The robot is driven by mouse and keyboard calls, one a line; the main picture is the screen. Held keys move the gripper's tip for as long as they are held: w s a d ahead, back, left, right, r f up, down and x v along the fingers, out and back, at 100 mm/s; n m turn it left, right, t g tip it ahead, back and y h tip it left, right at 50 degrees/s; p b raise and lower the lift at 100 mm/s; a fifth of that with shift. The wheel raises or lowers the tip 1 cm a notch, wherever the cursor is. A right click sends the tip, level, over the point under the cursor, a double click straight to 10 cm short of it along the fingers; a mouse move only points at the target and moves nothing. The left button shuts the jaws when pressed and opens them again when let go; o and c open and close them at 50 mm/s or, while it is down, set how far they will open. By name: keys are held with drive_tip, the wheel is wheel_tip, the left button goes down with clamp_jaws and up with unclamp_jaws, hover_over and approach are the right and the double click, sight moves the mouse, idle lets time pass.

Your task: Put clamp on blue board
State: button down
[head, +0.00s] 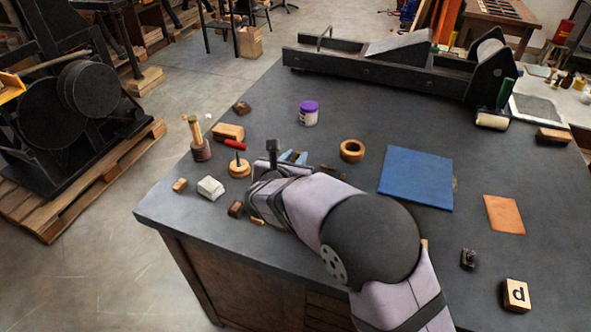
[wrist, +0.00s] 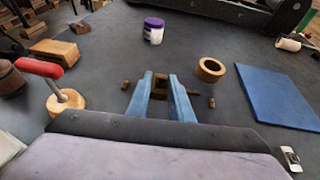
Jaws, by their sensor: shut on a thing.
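The clamp (wrist: 160,85), a small dark brown and brass-coloured piece with bars sticking out at its sides, is between the blue fingers of my gripper (wrist: 159,94) in the wrist view. My gripper is shut on it. In the head view my gripper (head: 293,157) is left of the blue board, and my arm hides much of it. I cannot tell whether the clamp touches the table. The blue board (head: 416,177) lies flat and bare on the table, right of my gripper; it also shows in the wrist view (wrist: 278,97).
A wooden ring (head: 352,150) lies between my gripper and the board. A purple-lidded jar (head: 308,113) stands behind. A red-handled tool (wrist: 42,68), wooden blocks and a white block (head: 211,188) are at left. An orange card (head: 504,214) lies right of the board.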

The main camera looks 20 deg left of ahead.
drive_tip(key=shift+r, duration=2.2)
